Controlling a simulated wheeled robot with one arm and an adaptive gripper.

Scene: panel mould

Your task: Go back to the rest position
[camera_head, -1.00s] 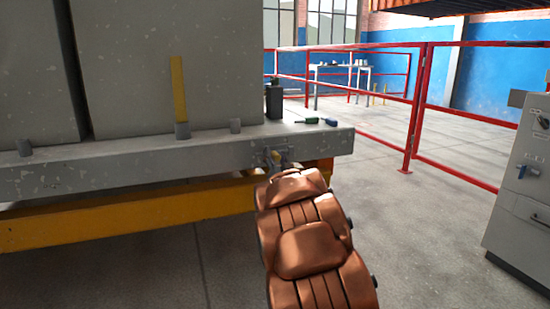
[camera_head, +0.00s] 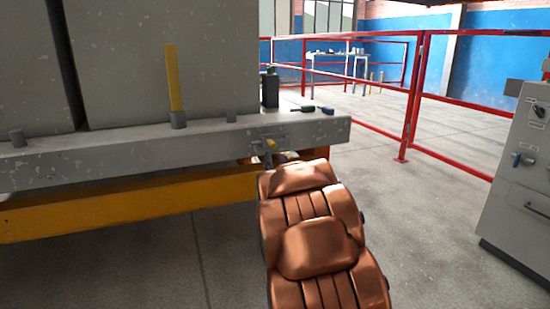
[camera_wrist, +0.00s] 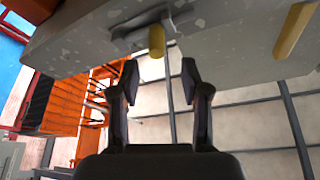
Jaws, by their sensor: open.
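My gripper (camera_wrist: 160,82) shows in the wrist view with its two dark fingers spread and nothing between them. Just beyond the fingertips is a yellow-handled latch (camera_wrist: 156,40) on a grey bracket, fixed to the side of the grey mould edge (camera_wrist: 90,35). The fingers appear apart from the handle. In the head view the latch (camera_head: 271,144) sits on the front face of the mould edge (camera_head: 120,158), near its right end. My copper-coloured arm reaches up to it and hides the gripper there.
Tall grey panels (camera_head: 170,60) stand on the mould, with an upright yellow bar (camera_head: 174,78) in front. Red railing (camera_head: 415,95) and a grey control cabinet (camera_head: 520,170) stand right, with open floor between.

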